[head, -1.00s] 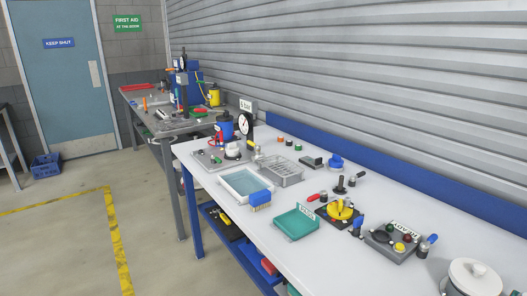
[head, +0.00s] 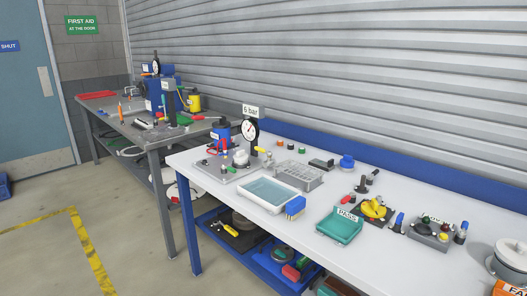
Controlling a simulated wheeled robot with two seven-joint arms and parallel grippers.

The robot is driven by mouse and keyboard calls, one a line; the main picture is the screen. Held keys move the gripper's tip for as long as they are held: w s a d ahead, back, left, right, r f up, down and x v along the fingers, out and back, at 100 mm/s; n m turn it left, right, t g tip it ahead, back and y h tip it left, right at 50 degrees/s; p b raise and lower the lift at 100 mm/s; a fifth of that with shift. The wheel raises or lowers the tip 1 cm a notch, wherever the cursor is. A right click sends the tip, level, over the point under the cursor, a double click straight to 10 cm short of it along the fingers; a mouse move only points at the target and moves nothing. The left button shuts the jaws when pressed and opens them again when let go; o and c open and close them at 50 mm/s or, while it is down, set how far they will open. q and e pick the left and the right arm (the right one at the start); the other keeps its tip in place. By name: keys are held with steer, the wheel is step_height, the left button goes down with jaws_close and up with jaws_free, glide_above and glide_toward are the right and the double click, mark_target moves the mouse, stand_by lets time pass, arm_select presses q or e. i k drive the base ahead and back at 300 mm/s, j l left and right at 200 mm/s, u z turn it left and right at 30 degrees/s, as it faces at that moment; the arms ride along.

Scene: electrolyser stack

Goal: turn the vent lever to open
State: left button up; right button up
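I cannot tell for certain which part is the vent lever. A grey base plate (head: 226,175) at the near bench's left end carries a blue container (head: 220,133), a white dome (head: 241,158) and a round dial gauge (head: 251,130) under a "6 bar" sign (head: 253,111). A small yellow handle (head: 260,150) shows just right of the gauge post. Its setting is too small to read. Neither of my grippers is in view.
A second bench (head: 140,133) stands behind.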

mark_target(269, 154)
steer(key=i+j+z, duration=0.15)
steer(key=z, duration=0.35)
steer(key=i+j+z, duration=0.15)
steer(key=z, duration=0.3)
